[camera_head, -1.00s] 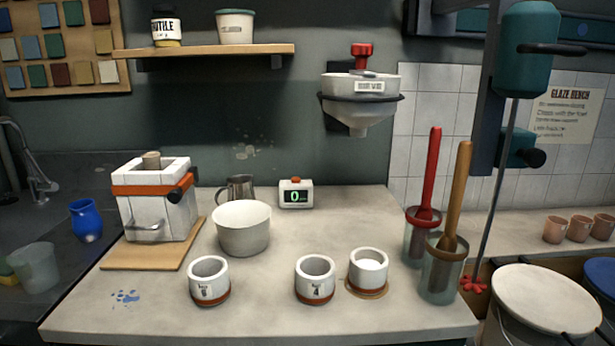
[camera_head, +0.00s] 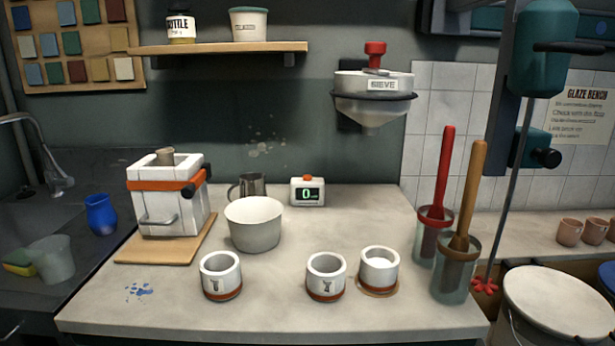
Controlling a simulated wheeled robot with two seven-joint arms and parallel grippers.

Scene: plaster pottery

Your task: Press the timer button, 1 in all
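The timer (camera_head: 307,192) is a small white box with a dark display showing a green 0. An orange-red button (camera_head: 307,178) sits on its top. It stands at the back of the pale worktop, near the dark wall. Nothing hides its front or its button. Neither of my grippers is in view.
A metal jug (camera_head: 249,187) stands left of the timer, and a white bowl (camera_head: 254,224) stands in front of the jug. Several cups, including one cup (camera_head: 326,277), line the front. A sieve (camera_head: 374,97) hangs at right. The worktop before the timer (camera_head: 315,228) is clear.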

